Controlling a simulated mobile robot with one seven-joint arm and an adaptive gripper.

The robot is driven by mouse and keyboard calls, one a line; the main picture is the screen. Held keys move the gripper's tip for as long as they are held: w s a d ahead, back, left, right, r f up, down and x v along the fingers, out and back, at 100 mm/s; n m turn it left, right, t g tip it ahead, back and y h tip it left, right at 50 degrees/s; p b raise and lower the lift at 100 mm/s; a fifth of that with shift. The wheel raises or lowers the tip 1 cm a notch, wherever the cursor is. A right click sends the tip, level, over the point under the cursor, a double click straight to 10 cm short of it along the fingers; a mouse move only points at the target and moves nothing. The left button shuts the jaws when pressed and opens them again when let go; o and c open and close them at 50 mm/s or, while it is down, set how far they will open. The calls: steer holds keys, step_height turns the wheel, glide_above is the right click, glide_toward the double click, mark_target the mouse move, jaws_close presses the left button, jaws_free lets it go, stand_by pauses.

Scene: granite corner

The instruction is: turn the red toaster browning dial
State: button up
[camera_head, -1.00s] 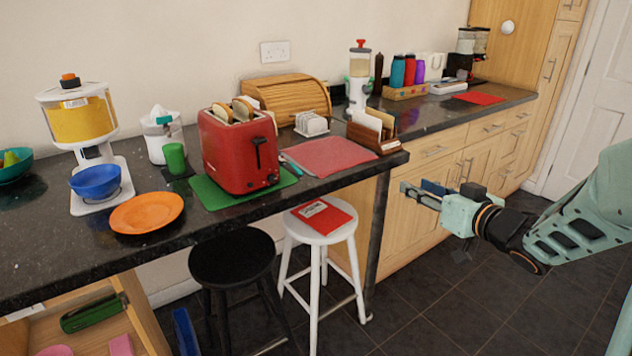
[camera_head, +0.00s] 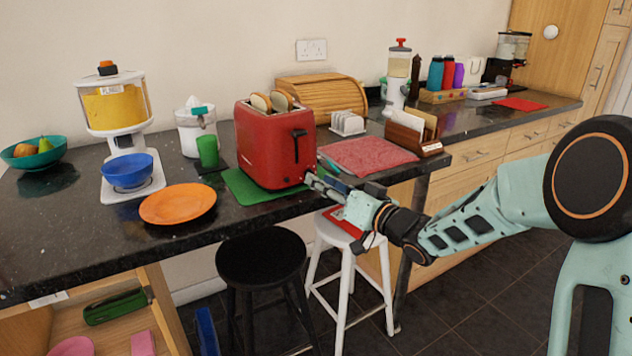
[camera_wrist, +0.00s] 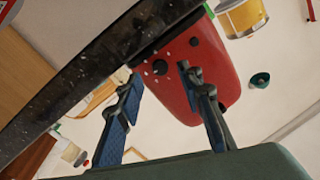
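The red toaster (camera_head: 265,145) stands on a green mat near the counter's front edge, with bread in its slots and a black lever on its right end face. In the wrist view the toaster (camera_wrist: 228,75) appears tilted, with a round black dial (camera_wrist: 160,67) low on that face, beside small pale marks. My gripper (camera_head: 314,180) is at the toaster's lower right end in the head view, where the dial cannot be made out. In the wrist view my gripper (camera_wrist: 163,90) is open, its two fingers apart with the dial seen between them. Whether a fingertip touches the toaster is unclear.
The dark counter edge (camera_wrist: 70,85) runs close by my fingers. A red cloth (camera_head: 368,155) and wooden letter rack (camera_head: 414,138) lie right of the toaster. A green cup (camera_head: 207,151) and orange plate (camera_head: 178,204) are left. A white stool (camera_head: 347,240) stands below.

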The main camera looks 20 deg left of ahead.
steer(key=shift+x, duration=1.45)
steer(key=shift+c, duration=0.4)
jaws_close()
